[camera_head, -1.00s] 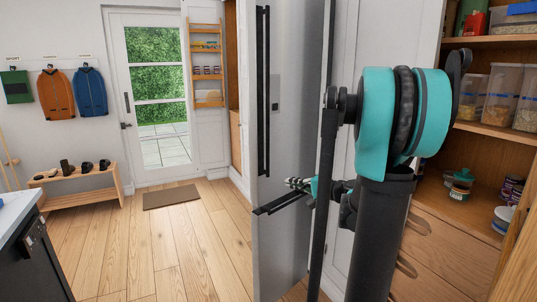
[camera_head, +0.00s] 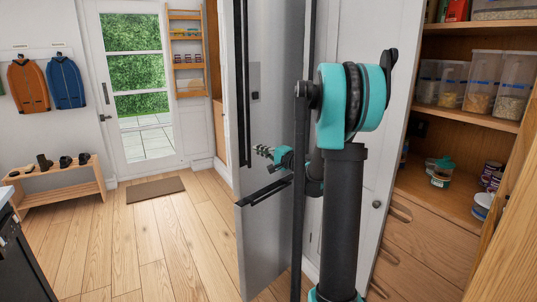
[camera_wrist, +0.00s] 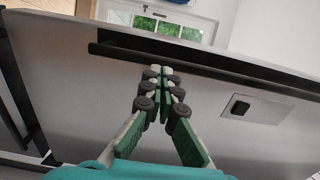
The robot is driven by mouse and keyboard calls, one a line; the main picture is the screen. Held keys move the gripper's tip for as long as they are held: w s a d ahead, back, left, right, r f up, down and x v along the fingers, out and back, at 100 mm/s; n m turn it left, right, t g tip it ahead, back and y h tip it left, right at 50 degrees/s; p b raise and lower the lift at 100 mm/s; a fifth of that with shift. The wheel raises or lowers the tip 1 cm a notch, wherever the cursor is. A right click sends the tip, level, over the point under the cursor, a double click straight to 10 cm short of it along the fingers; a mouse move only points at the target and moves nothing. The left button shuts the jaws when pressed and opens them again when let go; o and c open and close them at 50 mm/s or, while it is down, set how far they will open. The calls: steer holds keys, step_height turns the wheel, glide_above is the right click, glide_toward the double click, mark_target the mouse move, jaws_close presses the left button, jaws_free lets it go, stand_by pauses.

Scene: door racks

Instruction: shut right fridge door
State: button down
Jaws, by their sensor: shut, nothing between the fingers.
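The right fridge door (camera_head: 283,90) is a tall grey steel panel, standing out into the room with a long black vertical handle (camera_head: 243,85) near its left edge. It fills much of the wrist view (camera_wrist: 75,70), where the handle (camera_wrist: 215,62) runs across beyond my fingertips. My gripper (camera_head: 262,152) is shut and empty in front of the door's face, just above the lower black handle (camera_head: 266,192). In the wrist view the fingertips (camera_wrist: 159,72) meet close to the handle; I cannot tell whether they touch it or the door.
An open wooden pantry (camera_head: 460,150) with jars and tubs stands at the right. Wooden floor (camera_head: 165,235) is clear at the left, up to a mat (camera_head: 155,190) and a shoe bench (camera_head: 60,185).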

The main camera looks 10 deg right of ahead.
steer(key=shift+x, duration=1.15)
